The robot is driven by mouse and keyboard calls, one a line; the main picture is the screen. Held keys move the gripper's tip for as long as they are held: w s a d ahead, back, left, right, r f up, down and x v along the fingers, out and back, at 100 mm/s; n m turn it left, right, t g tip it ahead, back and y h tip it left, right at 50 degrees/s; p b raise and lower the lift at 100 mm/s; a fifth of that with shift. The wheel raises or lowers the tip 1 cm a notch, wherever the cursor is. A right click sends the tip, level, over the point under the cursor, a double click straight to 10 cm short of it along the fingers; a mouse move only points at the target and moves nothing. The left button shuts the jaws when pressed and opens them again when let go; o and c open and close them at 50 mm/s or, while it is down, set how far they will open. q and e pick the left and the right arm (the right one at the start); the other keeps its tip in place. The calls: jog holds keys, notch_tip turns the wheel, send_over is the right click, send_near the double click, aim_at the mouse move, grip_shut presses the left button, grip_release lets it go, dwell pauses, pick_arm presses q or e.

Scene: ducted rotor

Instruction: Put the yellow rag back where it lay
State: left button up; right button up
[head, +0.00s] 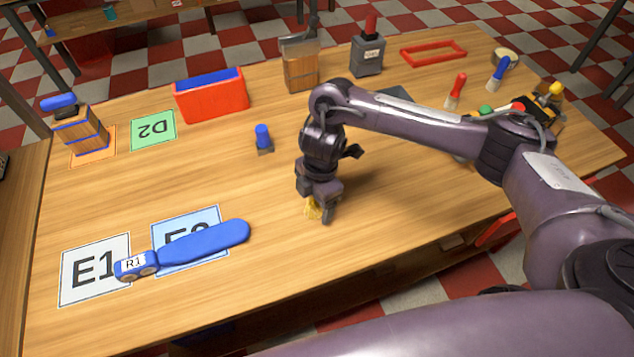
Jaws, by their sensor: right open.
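My left gripper is not in the head view.
A blue paddle-shaped thing labelled R1 (203,245) lies across the E1 mat (85,290) and the blue mat (215,212). A small blue-topped block (264,138), a red bin (212,100) and a wooden bucket (301,72) stand behind. The table's front middle is clear.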

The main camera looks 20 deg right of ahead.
notch_tip(320, 180, up, 11)
jog(key=d+p, duration=0.1)
jog(key=p, duration=0.1)
jog(key=shift+w, duration=0.15)
jog(key=shift+f, duration=0.1)
dwell(0.4)
